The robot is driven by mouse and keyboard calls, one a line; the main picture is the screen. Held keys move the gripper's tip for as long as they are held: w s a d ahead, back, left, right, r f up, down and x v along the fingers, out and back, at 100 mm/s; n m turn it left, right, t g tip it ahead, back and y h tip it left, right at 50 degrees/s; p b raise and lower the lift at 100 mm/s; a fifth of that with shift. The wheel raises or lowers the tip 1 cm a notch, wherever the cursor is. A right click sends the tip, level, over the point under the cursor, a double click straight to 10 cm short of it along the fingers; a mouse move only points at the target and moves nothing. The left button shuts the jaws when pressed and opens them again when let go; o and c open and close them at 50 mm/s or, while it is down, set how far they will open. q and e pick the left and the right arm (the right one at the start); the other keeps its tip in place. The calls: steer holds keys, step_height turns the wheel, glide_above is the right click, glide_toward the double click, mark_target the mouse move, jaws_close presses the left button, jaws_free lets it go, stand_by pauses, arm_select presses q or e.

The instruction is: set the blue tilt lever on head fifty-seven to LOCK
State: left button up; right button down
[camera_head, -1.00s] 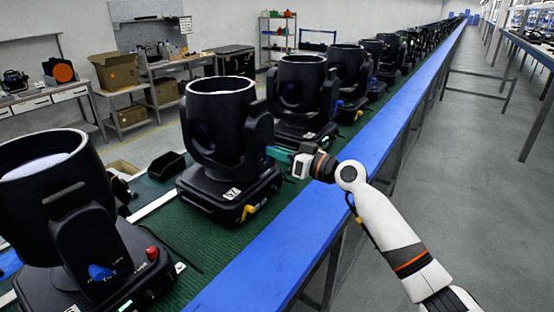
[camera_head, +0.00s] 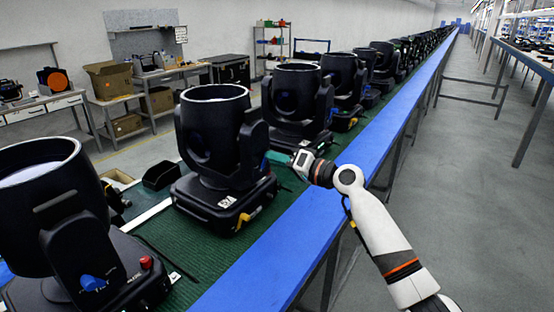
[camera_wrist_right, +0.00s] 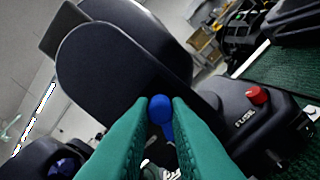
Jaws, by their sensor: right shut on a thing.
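A black moving head light (camera_head: 208,150) stands on the green-topped bench in the middle left of the head view. My right gripper (camera_head: 276,157) is at the right side of its yoke, with green fingertips. In the right wrist view my right gripper (camera_wrist_right: 161,125) is shut on a blue lever (camera_wrist_right: 161,109), whose rounded tip shows between the green fingers. The rest of the lever is hidden by the fingers. I cannot read a head number or a LOCK mark here. My left gripper is not in view.
A nearer head (camera_head: 60,215) at the left carries a blue lever (camera_head: 92,283) and a red knob (camera_head: 146,262). More heads stand in a row behind. A blue rail (camera_head: 310,235) edges the bench. The aisle (camera_head: 470,190) at the right is clear.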

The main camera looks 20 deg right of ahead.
stand_by(0.3)
steer(key=c, duration=1.4)
jaws_free()
steer(key=shift+d, duration=0.1)
steer(key=b+v, duration=0.4)
steer(key=v, duration=0.8)
